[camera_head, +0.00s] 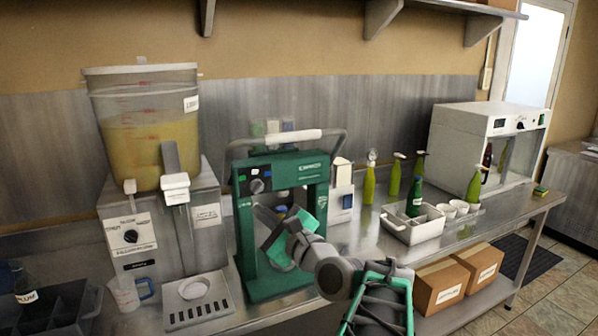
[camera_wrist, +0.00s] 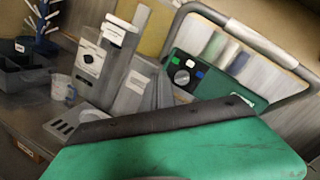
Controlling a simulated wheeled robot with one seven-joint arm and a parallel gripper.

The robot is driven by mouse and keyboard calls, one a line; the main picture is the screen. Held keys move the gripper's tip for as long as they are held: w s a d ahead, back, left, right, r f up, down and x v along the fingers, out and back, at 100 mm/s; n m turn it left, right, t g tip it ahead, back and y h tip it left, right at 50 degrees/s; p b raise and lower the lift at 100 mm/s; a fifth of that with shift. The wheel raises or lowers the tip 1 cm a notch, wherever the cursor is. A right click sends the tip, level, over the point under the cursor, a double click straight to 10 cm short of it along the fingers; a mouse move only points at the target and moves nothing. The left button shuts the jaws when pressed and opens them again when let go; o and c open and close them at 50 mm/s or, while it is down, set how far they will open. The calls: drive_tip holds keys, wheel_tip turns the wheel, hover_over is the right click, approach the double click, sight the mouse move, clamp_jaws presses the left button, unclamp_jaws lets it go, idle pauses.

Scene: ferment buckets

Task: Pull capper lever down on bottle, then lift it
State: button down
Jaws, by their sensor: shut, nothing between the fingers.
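The green capper (camera_head: 282,172) stands on the steel counter, left of centre. Its lever, a grey bar with a white grip (camera_head: 288,137), is up, above the capper's top. In the wrist view the capper's control panel (camera_wrist: 190,68) and the lever's white grip (camera_wrist: 258,44) show behind my own green hand part. My gripper (camera_head: 264,222) is shut and empty, in front of the capper's opening and below the lever, apart from the grip. My gripper and arm hide most of the opening, so I cannot make out a bottle in it.
A dispenser with yellow liquid (camera_head: 150,135) stands left of the capper, with a measuring jug (camera_head: 127,293) at its foot. To the right are green bottles (camera_head: 369,184), a white bin (camera_head: 412,229), cups and a white cabinet (camera_head: 480,150). Boxes (camera_head: 441,284) sit below.

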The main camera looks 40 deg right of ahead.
drive_tip(key=s+d+r+m+t+h+b, duration=0.1)
drive_tip(key=s+d+r+m+t+h, duration=0.15)
drive_tip(key=s+d+m, duration=0.25)
drive_tip(key=s+d+r+m+t+h, duration=0.1)
drive_tip(key=s+d+r+m+h, duration=0.25)
drive_tip(key=d+m, duration=0.2)
drive_tip(key=p, duration=0.7)
approach(296, 139)
drive_tip(key=shift+m, duration=0.25)
drive_tip(key=x, duration=0.6)
drive_tip(key=shift+r, duration=0.1)
drive_tip(key=shift+w+d, duration=0.15)
drive_tip(key=shift+w, duration=0.2)
drive_tip(key=shift+r, duration=0.2)
